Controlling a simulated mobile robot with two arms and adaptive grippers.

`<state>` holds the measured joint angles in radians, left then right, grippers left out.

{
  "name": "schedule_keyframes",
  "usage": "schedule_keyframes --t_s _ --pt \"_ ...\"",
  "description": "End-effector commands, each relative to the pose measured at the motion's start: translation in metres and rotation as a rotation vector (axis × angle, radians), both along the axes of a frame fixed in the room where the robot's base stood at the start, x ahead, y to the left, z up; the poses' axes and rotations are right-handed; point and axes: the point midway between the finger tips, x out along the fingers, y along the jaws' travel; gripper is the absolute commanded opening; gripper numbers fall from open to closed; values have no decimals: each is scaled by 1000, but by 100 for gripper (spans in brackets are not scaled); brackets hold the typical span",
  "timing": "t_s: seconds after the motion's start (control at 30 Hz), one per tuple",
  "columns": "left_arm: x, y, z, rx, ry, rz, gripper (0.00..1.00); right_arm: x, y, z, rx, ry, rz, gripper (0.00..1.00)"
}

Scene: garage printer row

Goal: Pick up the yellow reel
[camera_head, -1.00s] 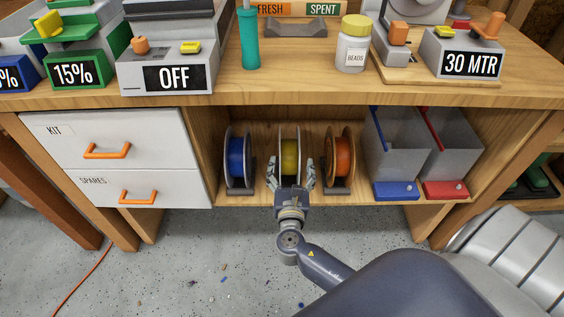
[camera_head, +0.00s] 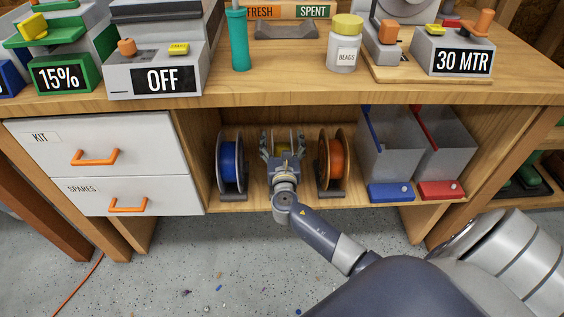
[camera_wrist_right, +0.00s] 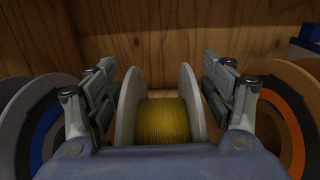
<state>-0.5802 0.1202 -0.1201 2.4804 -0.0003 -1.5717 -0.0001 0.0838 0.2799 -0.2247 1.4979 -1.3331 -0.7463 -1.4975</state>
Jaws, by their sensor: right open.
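The yellow reel (camera_wrist_right: 165,122) stands upright on the shelf under the bench, with pale flanges on both sides of yellow filament. In the head view it is mostly hidden behind my right gripper (camera_head: 284,145). My right gripper is open, and the right wrist view shows its fingers (camera_wrist_right: 165,85) on either side of the reel. Gaps show between the fingers and the flanges. My left gripper is in neither view.
A blue reel (camera_head: 230,160) stands close to the left and an orange reel (camera_head: 332,158) close to the right. Grey bins with blue (camera_head: 391,192) and red (camera_head: 441,190) fronts are further right. The wooden benchtop (camera_head: 290,88) overhangs the shelf.

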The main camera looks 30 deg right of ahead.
Motion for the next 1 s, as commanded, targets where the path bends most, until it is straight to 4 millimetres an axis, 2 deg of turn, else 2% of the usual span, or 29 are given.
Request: schedule_keyframes --t_s 0.23,0.5,0.57,1.0 --pt "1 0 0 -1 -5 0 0 1 -1 0 0 0 0 73" --pt "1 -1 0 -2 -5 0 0 1 -1 0 0 0 0 12" --pt "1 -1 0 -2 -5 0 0 1 -1 0 0 0 0 0" --pt "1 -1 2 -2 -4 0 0 2 0 4 -1 -3 0 0"
